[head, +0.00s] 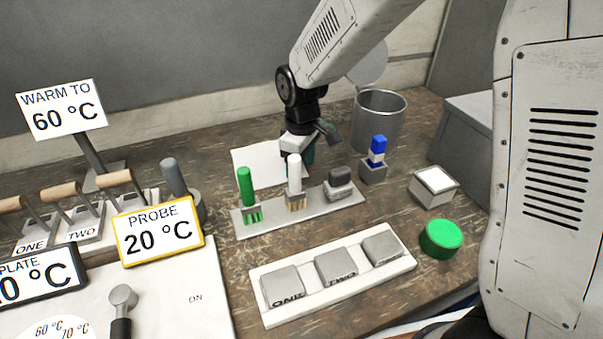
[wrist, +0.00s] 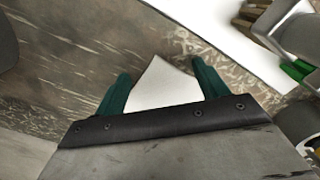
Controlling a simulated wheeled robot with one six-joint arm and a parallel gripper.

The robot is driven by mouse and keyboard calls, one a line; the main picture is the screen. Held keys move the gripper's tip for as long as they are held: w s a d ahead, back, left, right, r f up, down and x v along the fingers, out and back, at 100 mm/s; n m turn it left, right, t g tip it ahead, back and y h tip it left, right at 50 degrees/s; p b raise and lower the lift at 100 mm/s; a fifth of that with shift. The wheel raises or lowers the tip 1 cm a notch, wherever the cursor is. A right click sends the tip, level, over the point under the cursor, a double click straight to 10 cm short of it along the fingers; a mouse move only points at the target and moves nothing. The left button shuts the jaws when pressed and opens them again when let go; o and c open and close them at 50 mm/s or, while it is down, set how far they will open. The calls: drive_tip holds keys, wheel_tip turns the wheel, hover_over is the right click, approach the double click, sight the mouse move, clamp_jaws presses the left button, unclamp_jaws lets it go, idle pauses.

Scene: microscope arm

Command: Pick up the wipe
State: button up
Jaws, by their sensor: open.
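The wipe (head: 256,164) looks like a flat white sheet on the brown worktop, behind the tool tray in the head view. In the wrist view, a white corner (wrist: 160,88), which looks like part of it, shows between my fingers. My gripper (head: 306,156) points down at the sheet's right side, partly hidden by the white-handled brush. In the wrist view my gripper (wrist: 163,88) has its two green fingers spread apart on either side of the white corner. Whether they touch it I cannot tell. The rest of the sheet is hidden by the gripper body.
A tool tray (head: 265,223) with a green brush (head: 247,192), a white brush (head: 294,178) and a grey block stands in front. A metal beaker (head: 379,121) and a blue-topped item (head: 376,152) stand to the right. Bare worktop lies left of the sheet.

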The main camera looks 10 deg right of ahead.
clamp_jaws()
idle(0.3)
wheel_tip(320, 180, up, 12)
idle(0.5)
wheel_tip(320, 180, up, 9)
idle(0.4)
